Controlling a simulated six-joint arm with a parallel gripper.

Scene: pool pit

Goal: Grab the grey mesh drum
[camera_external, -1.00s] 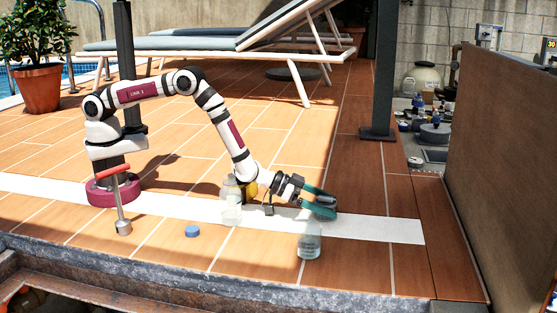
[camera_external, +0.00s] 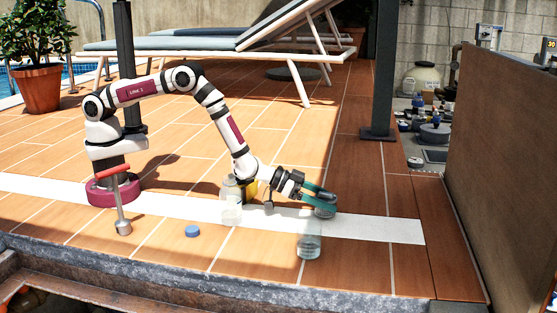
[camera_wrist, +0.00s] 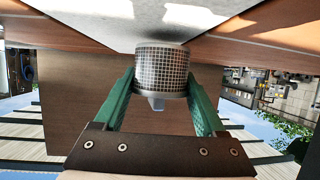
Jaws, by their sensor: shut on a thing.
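The grey mesh drum (camera_wrist: 160,70) sits between the two green fingers of my gripper (camera_wrist: 160,88) in the wrist view, with a finger against each side. In the external view the drum (camera_external: 325,208) shows at the fingertips of my gripper (camera_external: 320,199), low over the white strip and partly covered by the fingers. My gripper is shut on it. I cannot tell whether the drum touches the floor.
Another clear bottle (camera_external: 231,203) and a yellow object (camera_external: 251,189) are beside my forearm. A blue cap (camera_external: 192,231) and a hammer-like tool (camera_external: 122,205) are nearer my base. The tiles to the right are free.

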